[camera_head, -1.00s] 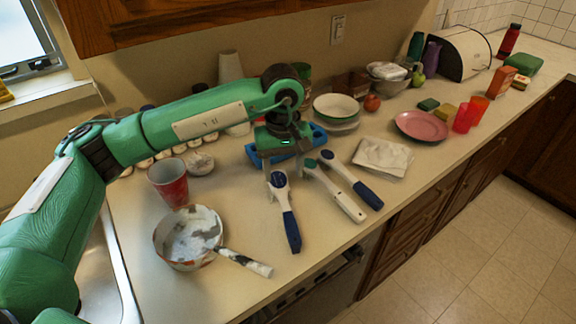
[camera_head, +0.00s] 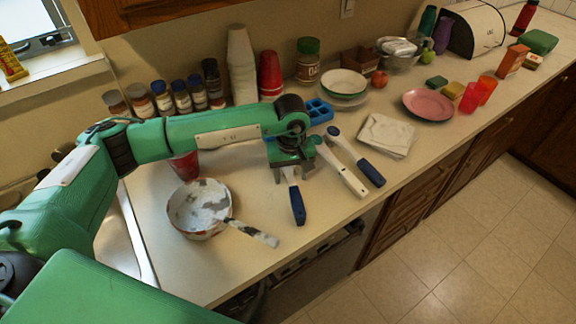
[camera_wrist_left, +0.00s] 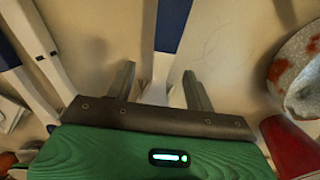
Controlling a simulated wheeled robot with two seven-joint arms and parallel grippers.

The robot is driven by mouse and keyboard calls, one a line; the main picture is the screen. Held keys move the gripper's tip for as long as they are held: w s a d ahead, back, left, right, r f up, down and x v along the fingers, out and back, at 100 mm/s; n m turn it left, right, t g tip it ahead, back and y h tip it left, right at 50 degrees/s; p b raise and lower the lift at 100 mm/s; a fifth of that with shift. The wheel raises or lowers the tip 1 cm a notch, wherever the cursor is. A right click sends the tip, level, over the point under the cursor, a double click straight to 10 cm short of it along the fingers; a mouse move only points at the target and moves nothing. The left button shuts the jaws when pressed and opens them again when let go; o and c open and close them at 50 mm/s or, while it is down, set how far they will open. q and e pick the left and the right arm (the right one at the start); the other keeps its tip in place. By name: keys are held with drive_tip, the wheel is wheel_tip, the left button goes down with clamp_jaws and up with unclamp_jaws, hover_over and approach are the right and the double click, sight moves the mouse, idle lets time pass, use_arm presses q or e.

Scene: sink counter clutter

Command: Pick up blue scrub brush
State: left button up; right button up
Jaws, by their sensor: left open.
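A brush with a blue handle (camera_head: 298,207) and white neck lies on the counter; my left gripper hides its head in the head view. My left gripper (camera_head: 292,178) is open, pointing down over this brush. In the left wrist view the brush's blue handle (camera_wrist_left: 172,25) and white neck run between the open fingers (camera_wrist_left: 160,70), one on each side. Whether the fingers touch it I cannot tell. A second blue-handled brush (camera_head: 370,172) with a blue head lies to the right. A white-handled brush (camera_head: 352,180) lies between them. My right gripper is out of view.
A pan (camera_head: 187,226) with a mottled handle is left of the brush, with a red cup (camera_head: 184,166) behind it. A blue tray (camera_head: 319,112) is behind the gripper. A folded cloth (camera_head: 387,135) lies to the right. The counter's front strip is clear.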

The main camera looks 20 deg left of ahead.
sight(291, 177)
use_arm(q)
drive_tip(key=shift+f, duration=1)
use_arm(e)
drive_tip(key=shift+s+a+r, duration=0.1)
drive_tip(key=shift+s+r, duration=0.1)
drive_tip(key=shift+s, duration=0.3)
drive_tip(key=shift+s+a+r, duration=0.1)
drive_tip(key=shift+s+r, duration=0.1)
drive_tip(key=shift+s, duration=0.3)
use_arm(q)
drive_tip(key=c, duration=1.2)
drive_tip(key=shift+o, duration=0.2)
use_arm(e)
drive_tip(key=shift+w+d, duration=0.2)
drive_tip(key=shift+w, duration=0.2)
use_arm(q)
drive_tip(key=shift+r, duration=0.15)
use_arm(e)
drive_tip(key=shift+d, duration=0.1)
